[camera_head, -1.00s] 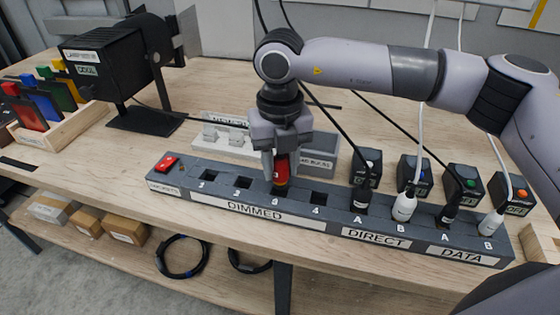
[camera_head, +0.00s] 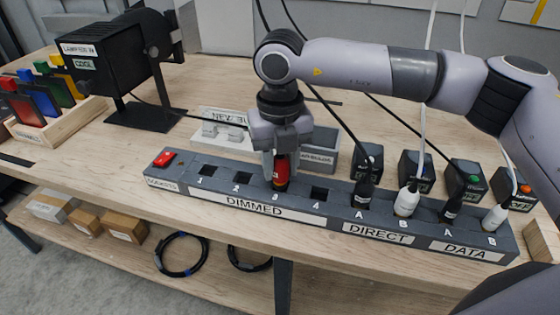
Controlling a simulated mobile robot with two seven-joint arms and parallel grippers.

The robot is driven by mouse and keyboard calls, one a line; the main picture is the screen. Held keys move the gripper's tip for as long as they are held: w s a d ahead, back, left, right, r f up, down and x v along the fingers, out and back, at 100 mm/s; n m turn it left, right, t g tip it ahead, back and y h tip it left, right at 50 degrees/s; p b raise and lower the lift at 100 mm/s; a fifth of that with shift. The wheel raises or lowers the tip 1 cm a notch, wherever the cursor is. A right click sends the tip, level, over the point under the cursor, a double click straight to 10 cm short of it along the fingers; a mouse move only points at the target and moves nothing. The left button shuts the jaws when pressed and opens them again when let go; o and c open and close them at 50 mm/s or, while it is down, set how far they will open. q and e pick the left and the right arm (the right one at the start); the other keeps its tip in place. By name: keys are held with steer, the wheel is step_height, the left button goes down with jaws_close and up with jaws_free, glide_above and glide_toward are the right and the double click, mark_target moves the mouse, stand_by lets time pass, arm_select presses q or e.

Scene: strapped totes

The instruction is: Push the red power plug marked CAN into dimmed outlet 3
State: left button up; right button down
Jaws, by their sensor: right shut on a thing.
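The red plug (camera_head: 281,171) is upright in my right gripper (camera_head: 280,160), which is shut on it from above. Its dark lower end is at outlet 3 in the DIMMED section of the grey socket strip (camera_head: 335,221). I cannot tell how deep the plug sits, and its CAN marking is not readable. Outlets 1 (camera_head: 207,170), 2 (camera_head: 243,179) and 4 (camera_head: 319,194) are empty. My left gripper is not in view.
Black and white plugs fill the DIRECT and DATA outlets on the right, with cables rising from them. Small black boxes (camera_head: 416,170) stand behind. A black lamp (camera_head: 115,62) and a filter rack (camera_head: 60,125) stand left. A red switch (camera_head: 163,159) is at the strip's left end.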

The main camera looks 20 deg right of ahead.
steer(key=shift+f+b, duration=0.75)
steer(key=shift+f, duration=0.3)
steer(key=c, duration=0.7)
jaws_free()
steer(key=shift+o, duration=0.2)
